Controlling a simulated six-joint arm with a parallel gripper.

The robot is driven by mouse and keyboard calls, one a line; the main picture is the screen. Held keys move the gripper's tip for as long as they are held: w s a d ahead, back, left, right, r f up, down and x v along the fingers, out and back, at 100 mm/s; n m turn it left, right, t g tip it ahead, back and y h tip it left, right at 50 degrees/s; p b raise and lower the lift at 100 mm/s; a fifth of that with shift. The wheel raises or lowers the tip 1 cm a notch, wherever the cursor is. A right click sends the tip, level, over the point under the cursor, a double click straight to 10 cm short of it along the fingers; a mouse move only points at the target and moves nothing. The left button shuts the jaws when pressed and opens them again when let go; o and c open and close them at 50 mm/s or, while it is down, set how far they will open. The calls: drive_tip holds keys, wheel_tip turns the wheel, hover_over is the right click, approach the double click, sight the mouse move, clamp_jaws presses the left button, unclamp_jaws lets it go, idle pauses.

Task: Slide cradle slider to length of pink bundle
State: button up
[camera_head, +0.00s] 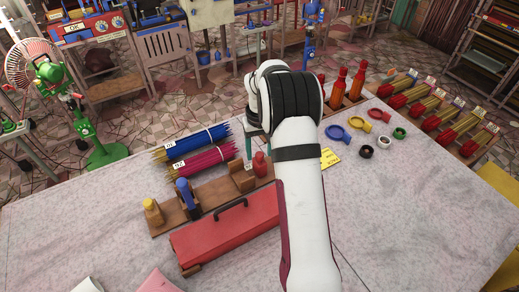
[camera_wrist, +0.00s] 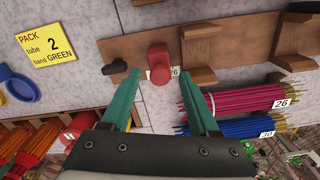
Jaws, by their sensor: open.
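The wooden cradle (camera_head: 215,201) lies on the table; its board also shows along the top of the wrist view (camera_wrist: 232,38). Upright wooden blocks (camera_wrist: 197,48) stand on the board. Contact cannot be told.
A blue bundle (camera_head: 195,140) lies beyond the pink one. A red toolbox (camera_head: 228,232) stands close in front of the cradle. Coloured rings (camera_head: 360,124) lie right of my arm. The right front table is clear.

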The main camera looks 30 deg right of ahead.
clamp_jaws()
idle(0.3)
idle(1.1)
